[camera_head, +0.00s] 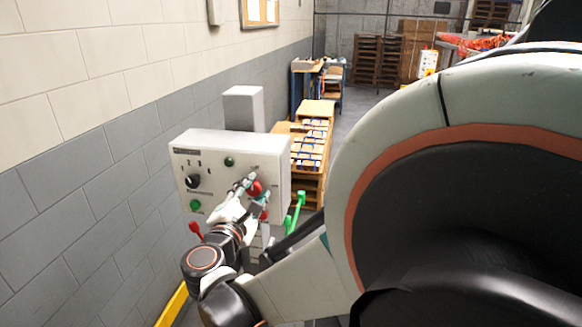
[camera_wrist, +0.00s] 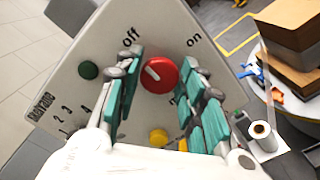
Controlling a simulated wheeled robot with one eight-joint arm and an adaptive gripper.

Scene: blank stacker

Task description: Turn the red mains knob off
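The red mains knob (camera_wrist: 158,75) sits on the white control panel (camera_wrist: 88,45), with "off" printed to its upper left and "on" to its upper right in the wrist view. Its short white mark points to the upper left, toward the "off" side. In the head view, my gripper (camera_head: 252,194) is at the panel's right part and partly covers the knob (camera_head: 255,187).
The panel also bears a black selector knob (camera_head: 193,181), a green button (camera_head: 195,205) and a yellow button (camera_wrist: 158,137). A block wall (camera_head: 100,150) runs along the left.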

